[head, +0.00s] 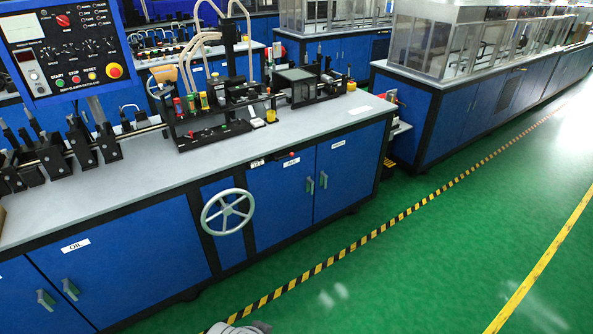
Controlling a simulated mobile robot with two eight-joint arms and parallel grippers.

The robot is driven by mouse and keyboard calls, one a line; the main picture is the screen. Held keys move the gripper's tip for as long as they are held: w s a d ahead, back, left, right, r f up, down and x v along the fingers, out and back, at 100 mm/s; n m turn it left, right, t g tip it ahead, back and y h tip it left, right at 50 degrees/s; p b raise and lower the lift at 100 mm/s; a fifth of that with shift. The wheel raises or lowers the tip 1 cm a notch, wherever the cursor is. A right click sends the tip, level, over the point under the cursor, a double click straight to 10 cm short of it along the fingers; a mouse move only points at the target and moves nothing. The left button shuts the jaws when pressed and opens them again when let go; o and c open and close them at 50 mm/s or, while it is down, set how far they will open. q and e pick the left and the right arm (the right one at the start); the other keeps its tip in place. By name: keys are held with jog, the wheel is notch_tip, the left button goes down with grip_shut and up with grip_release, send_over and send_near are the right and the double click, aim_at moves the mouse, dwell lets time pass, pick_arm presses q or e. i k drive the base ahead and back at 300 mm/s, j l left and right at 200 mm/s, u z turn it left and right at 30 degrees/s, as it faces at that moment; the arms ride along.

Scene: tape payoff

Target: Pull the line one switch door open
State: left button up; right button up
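The near machine bench has blue cabinet doors, all shut. Two doors sit side by side right of the handwheel: a left door (280,207) and a right door (345,180). Each has a small white label too small to read with certainty, so I cannot tell which is the line one switch door. Their grey-green handles, the left one (309,185) and the right one (323,179), stand close together at the seam. Neither gripper can be made out. A grey rounded piece at the bottom edge may be part of me.
A grey handwheel (227,212) sticks out left of these doors. An OIL door (125,262) is further left. Green floor (400,270) in front is clear, with a yellow-black striped line (345,252) along the bench. Another bench (480,105) stands behind right.

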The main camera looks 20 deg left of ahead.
aim_at(350, 161)
jog(key=i+u, duration=0.1)
jog(key=u, duration=0.85)
jog(key=i+l+u, duration=0.7)
jog(key=i+l, duration=0.8)
jog(key=l, duration=0.15)
jog(key=i+j+u, duration=0.05)
